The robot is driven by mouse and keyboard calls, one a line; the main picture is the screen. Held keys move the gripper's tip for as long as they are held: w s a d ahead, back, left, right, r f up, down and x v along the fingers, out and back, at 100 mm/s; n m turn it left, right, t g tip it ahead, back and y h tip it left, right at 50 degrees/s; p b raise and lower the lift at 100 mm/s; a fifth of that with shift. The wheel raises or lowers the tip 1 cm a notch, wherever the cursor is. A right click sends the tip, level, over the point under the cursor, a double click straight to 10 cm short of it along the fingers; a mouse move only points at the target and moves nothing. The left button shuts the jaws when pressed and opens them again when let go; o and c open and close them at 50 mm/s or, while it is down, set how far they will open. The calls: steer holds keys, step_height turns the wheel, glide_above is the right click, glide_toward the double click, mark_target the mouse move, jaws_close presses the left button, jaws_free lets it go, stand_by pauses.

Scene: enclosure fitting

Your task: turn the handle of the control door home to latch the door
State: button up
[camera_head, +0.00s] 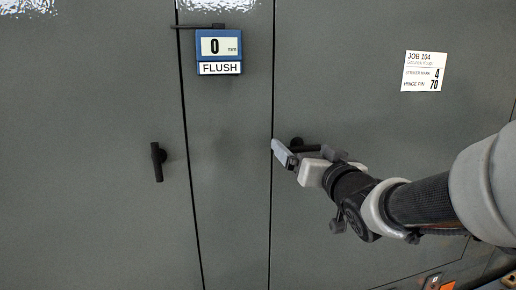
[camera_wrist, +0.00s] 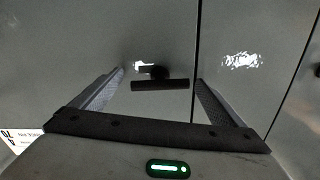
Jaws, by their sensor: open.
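A black bar handle (camera_head: 305,148) sits on the grey door (camera_head: 370,60) at the right, close to that door's left edge. The bar lies about horizontal in the head view. My gripper (camera_head: 309,153) is at this handle with its fingers spread. In the wrist view the dark handle bar (camera_wrist: 160,85) lies crosswise between the two open fingers, with a gap at each end. I cannot tell how deep the fingers reach around it. My gripper partly hides the handle in the head view.
A second black handle (camera_head: 158,162) stands upright on the left door. A blue gauge (camera_head: 219,47) reading 0 mm, FLUSH, hangs on the narrow middle panel (camera_head: 228,190). A white job label (camera_head: 424,71) is on the right door. The panel fronts around my gripper are otherwise clear.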

steer(key=shift+w, duration=0.1)
steer(key=c, duration=1)
steer(key=shift+f+b, duration=0.1)
steer(key=shift+b, duration=0.25)
steer(key=n+b, duration=0.3)
steer(key=b, duration=0.1)
steer(key=shift+f+n, duration=0.15)
steer(key=shift+n, duration=0.25)
steer(key=n+b, duration=0.4)
steer(key=n, duration=0.1)
steer(key=shift+n, duration=0.3)
steer(key=n+b, duration=0.3)
steer(key=n, duration=0.1)
steer(key=shift+r+n+b, duration=0.2)
steer(key=shift+n+b, duration=0.7)
steer(key=shift+n, duration=1.3)
